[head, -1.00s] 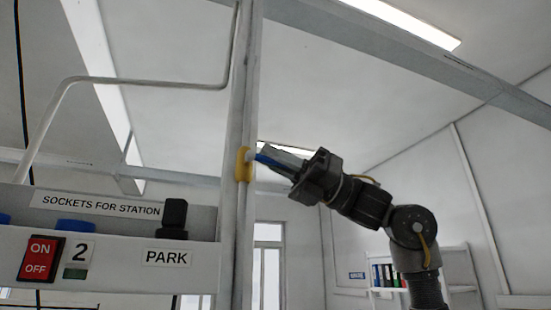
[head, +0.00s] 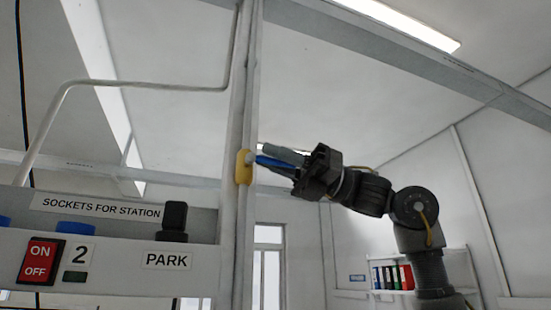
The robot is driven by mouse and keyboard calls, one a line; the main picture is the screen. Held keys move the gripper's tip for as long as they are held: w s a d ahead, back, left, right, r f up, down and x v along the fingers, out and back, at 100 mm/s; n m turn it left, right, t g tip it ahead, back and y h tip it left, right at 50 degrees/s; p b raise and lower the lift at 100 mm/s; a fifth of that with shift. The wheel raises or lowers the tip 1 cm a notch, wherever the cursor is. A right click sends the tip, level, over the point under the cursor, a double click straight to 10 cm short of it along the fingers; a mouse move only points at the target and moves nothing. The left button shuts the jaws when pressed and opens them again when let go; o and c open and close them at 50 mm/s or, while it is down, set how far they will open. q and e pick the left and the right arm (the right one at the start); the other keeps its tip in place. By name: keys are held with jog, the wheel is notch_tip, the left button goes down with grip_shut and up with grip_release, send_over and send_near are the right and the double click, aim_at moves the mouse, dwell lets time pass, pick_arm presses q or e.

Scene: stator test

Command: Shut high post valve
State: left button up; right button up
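The high post valve has a yellow body (head: 243,167) fixed to the upright white post. Its blue lever (head: 274,162) points right from the body, sloping slightly down. My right gripper (head: 280,160) comes from the right with its grey fingers along the lever, and looks shut on it. One finger shows above the lever; the other side is largely hidden. My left gripper is not in view.
The white post (head: 237,110) stands close to my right gripper. At the lower left is a panel with a red switch (head: 39,261), a black block (head: 174,220) and a PARK label. A shelf with binders (head: 391,277) stands at the back right. Space above my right arm is clear.

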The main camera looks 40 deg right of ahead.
jog(key=b+v, duration=0.1)
jog(key=v, duration=0.9)
jog(key=shift+d+f, duration=0.2)
jog(key=shift+d, duration=0.1)
jog(key=shift+s, duration=0.2)
